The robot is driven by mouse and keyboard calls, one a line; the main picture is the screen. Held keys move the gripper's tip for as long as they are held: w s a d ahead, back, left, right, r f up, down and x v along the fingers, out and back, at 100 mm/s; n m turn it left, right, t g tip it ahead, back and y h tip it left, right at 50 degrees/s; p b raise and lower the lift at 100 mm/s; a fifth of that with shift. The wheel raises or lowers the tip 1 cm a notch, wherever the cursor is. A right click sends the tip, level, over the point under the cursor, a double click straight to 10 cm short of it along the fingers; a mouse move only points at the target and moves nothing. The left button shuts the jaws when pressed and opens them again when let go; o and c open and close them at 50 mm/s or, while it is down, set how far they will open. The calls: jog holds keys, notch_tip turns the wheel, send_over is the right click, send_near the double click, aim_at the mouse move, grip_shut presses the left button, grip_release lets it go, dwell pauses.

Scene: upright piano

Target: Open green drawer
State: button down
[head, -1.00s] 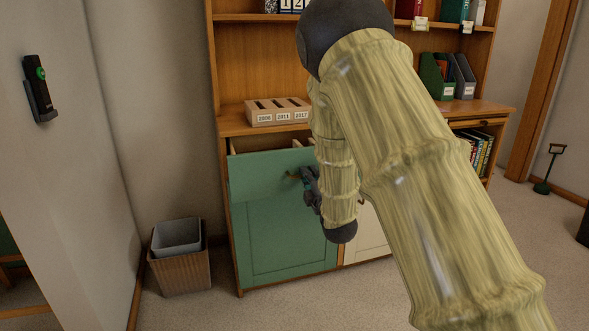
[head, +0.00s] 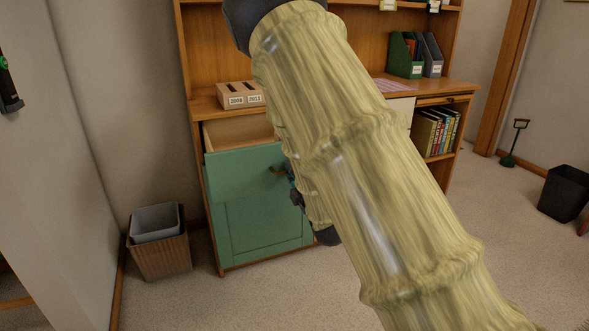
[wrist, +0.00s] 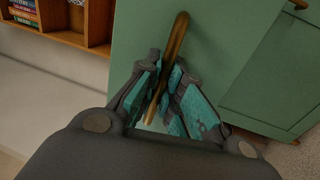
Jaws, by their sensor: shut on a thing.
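The green drawer (head: 240,172) is in the upper left of the desk, above a green cupboard door (head: 262,228). It is pulled out, and its wooden inside shows above the front. My gripper (head: 293,185) is at the right part of the drawer front, partly hidden behind my arm. In the wrist view my gripper (wrist: 163,98) has its teal-padded fingers shut around the brass handle (wrist: 176,42) of the drawer, whose green front (wrist: 225,35) lies behind it.
A wooden label box (head: 240,95) stands on the desk above the drawer. A waste bin (head: 160,255) stands on the floor to the left, near the wall. Carpet in front of the desk is clear. A black bin (head: 565,195) stands far right.

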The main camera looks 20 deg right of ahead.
jog(key=c, duration=1.5)
grip_release()
jog(key=shift+c, duration=0.2)
jog(key=s+f, duration=0.2)
jog(key=s, duration=0.9)
jog(key=shift+s+a+f, duration=0.15)
jog(key=shift+s+a, duration=0.1)
jog(key=shift+s, duration=0.1)
